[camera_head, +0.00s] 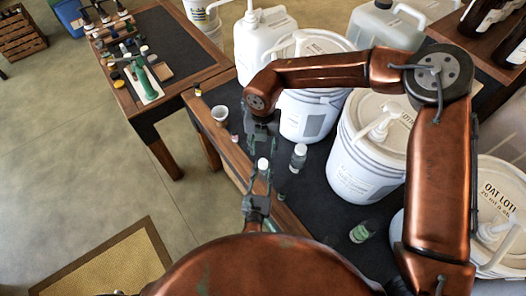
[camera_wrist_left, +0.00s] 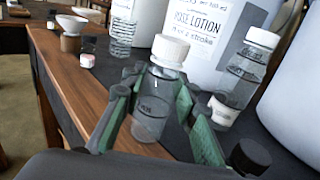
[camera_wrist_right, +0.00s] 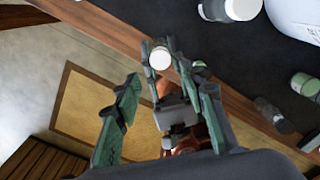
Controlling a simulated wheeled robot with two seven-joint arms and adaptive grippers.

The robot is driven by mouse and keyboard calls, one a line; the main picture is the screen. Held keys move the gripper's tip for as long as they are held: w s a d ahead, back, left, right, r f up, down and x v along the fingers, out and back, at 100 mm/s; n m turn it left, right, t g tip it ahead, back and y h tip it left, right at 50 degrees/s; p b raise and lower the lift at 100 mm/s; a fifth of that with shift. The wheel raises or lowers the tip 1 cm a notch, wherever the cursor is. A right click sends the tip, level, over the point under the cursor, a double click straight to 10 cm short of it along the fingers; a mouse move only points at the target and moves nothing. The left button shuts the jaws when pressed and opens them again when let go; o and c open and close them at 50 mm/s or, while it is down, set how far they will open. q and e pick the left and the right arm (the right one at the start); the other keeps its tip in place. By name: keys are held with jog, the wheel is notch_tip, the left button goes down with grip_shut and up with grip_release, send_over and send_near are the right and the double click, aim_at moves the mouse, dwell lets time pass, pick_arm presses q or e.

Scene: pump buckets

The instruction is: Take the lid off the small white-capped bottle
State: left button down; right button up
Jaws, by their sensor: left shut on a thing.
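The small bottle (camera_wrist_left: 152,108) is clear with a white cap (camera_wrist_left: 170,50), upright between the fingers of my left gripper (camera_wrist_left: 150,95). The cap is on it. In the head view the cap (camera_head: 263,163) shows just above my left gripper (camera_head: 257,193), near the table's front edge. My right gripper (camera_head: 262,138) is close above the cap, coming from the far side. In the right wrist view its fingers (camera_wrist_right: 150,65) are spread wide. The cap (camera_wrist_right: 160,60) lies near the tip of the right-hand finger; I cannot tell whether they touch.
Another white-capped bottle (camera_head: 298,156) stands close behind on the dark table. Large pump buckets (camera_head: 357,165) fill the back. Open floor lies in front.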

aim_at(263, 162)
pick_arm(q)
jog(key=shift+f, duration=0.1)
pick_arm(e)
jog(key=shift+f, duration=3.9)
jog(key=shift+c, duration=0.4)
grip_shut()
jog(key=n, duration=0.3)
jog(key=shift+n, duration=0.3)
jog(key=n, duration=0.5)
jog(key=shift+n, duration=0.4)
jog(key=shift+o, duration=0.9)
grip_release()
